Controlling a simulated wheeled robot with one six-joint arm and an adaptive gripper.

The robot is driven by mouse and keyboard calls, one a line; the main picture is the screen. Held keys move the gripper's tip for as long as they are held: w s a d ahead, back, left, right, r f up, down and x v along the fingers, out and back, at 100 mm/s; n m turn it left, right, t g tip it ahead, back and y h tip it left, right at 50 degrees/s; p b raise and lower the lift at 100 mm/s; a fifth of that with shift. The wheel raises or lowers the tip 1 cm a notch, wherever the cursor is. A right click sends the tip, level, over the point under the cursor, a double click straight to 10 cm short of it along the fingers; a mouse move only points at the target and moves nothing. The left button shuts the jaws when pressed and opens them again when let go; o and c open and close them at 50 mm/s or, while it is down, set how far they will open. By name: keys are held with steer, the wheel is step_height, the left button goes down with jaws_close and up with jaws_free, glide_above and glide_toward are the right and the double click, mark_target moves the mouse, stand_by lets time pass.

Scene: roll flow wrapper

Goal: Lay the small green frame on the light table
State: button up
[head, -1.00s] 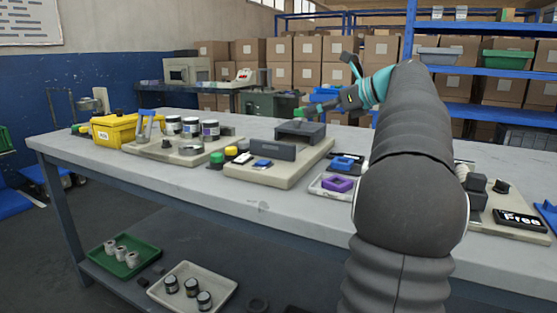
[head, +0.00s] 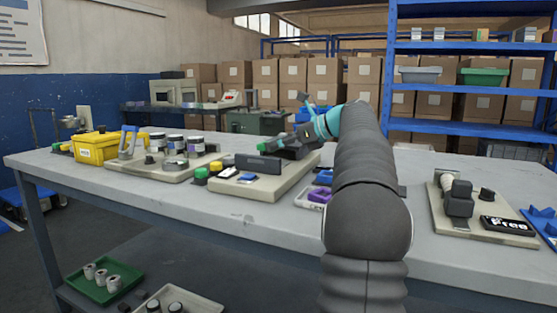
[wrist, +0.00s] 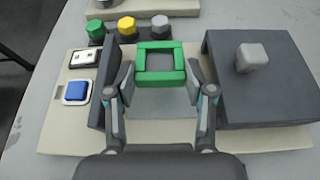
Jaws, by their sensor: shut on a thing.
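The small green frame (wrist: 160,80) is a square ring with an open middle, seen in the wrist view. My gripper (wrist: 160,72) is shut on it, with one finger at its left side and one at its right. The frame is over the far part of a pale grey panel (wrist: 160,103), which lies between a dark upright wall and a dark block and may be the light table. I cannot tell whether the frame touches the panel. In the head view my gripper (head: 283,146) is low at the station, and the frame there is only a tiny green patch.
A dark upright wall (wrist: 98,75) stands close on the left and a dark block with a grey knob (wrist: 250,57) on the right. Green, yellow and grey buttons (wrist: 127,27) lie beyond. A tray with a purple part (head: 320,195) is beside my arm.

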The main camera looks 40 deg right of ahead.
steer(key=shift+f+b, duration=0.85)
steer(key=shift+f, duration=1.15)
steer(key=shift+f, duration=0.15)
steer(key=o, duration=1)
steer(key=shift+s+d+r, duration=0.2)
steer(key=shift+r, duration=0.1)
steer(key=p+v, duration=0.2)
steer(key=v, duration=0.9)
steer(key=shift+s, duration=0.2)
